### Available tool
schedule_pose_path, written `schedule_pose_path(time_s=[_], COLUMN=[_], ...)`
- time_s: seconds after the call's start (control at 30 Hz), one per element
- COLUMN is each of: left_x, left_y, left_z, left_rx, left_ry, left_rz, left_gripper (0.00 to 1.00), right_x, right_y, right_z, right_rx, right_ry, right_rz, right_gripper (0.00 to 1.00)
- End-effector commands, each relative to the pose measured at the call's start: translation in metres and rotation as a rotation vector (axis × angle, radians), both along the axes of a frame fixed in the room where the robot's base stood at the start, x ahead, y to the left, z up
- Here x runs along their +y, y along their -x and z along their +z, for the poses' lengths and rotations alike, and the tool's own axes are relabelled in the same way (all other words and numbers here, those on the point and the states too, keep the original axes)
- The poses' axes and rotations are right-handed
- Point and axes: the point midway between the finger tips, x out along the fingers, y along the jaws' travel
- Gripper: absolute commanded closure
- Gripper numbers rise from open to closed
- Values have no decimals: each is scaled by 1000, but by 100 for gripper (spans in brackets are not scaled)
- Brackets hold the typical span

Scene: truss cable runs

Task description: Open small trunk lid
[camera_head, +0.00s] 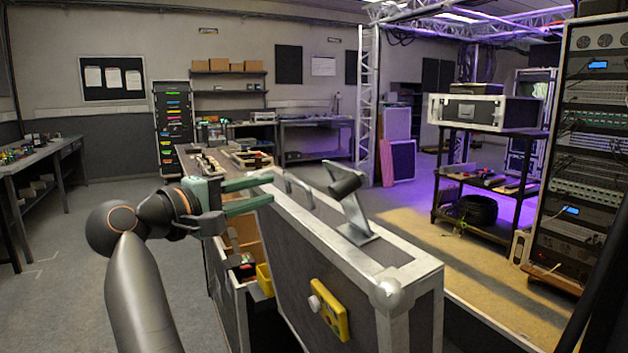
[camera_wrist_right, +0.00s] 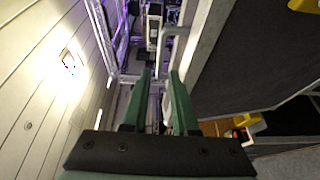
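The trunk is a dark flight case with metal edges (camera_head: 410,268), large in the head view's middle. Its dark lid panel (camera_head: 290,250) stands tilted, with a gap on its left showing orange and yellow contents. A bar handle (camera_head: 300,188) sits on its upper edge; a bar also shows in the right wrist view (camera_wrist_right: 166,45). My right gripper (camera_head: 272,190) is at the lid's far upper left edge, green fingers apart. The right wrist view shows nothing clearly between the fingers (camera_wrist_right: 160,85), with the dark panel (camera_wrist_right: 250,60) at their right. Contact is unclear. My left gripper is out of view.
A bench with trays (camera_head: 205,162) lies behind. An equipment rack (camera_head: 585,150) stands at right. Floor at left is clear.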

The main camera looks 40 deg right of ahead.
Motion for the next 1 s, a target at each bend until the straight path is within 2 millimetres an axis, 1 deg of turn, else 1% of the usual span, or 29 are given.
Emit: schedule_pose_path(time_s=[0.3, 0.4, 0.5, 0.6, 0.7, 1.0], left_x=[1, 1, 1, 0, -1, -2], left_y=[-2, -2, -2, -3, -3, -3], left_z=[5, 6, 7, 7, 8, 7], left_rx=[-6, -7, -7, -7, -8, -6], left_ry=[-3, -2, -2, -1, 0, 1], left_rz=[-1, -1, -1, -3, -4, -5], left_gripper=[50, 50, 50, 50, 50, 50], right_x=[-63, -82, -97, -107, -113, -115], right_y=[-4, -6, -7, -9, -9, -10], right_z=[0, 0, -1, -2, -2, -2], right_rx=[1, 1, 1, 2, 2, 2], right_ry=[2, 2, 2, 2, 2, 1], right_rz=[-5, -5, -4, -2, -1, -1], right_gripper=[73, 73, 73, 73, 73, 73])
